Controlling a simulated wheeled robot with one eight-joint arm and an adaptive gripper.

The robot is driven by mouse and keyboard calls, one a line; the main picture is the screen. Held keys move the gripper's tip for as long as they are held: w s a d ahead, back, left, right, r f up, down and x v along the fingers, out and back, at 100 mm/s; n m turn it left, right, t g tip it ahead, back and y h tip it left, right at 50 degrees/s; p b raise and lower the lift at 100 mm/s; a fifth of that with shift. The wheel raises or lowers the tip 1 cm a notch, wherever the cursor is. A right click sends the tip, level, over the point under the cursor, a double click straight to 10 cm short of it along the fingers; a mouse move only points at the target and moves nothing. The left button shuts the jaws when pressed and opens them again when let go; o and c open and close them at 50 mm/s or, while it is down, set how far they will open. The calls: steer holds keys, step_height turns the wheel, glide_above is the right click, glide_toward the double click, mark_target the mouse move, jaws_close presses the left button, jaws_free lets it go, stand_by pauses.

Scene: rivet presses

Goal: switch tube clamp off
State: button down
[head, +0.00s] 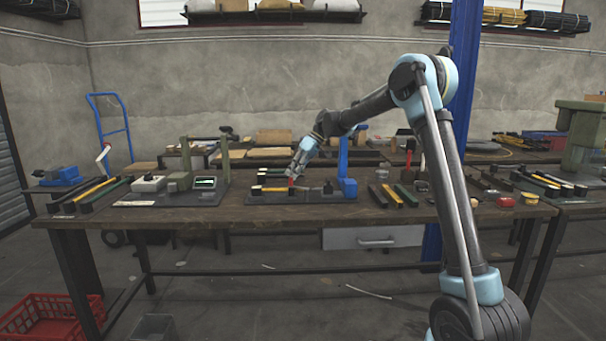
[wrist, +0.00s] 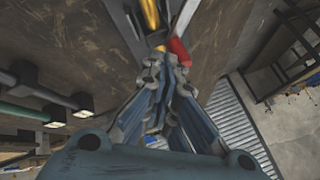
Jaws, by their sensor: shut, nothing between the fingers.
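A press station with a dark base plate (head: 318,199) and a blue upright (head: 343,163) stands on the workbench, in the middle of the head view. A small red part (head: 291,184), which looks like the clamp's handle, stands upright on the station's left half. The red part (wrist: 179,51) also shows in the wrist view, just beyond my fingertips. My gripper (head: 293,176) points down at it. In the wrist view my gripper (wrist: 165,62) is shut and empty, close beside the red part; I cannot tell whether they touch. The clamp's body is mostly hidden by my fingers.
The workbench (head: 180,215) holds a green press (head: 186,165) with a small screen at the left. A red tin (head: 506,202) sits farther right. The bench's front strip is clear.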

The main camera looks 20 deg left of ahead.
steer(key=shift+s+a, duration=0.3)
steer(key=shift+s, duration=0.6)
steer(key=shift+s+a, duration=0.3)
steer(key=shift+s, duration=0.55)
steer(key=shift+s, duration=0.1)
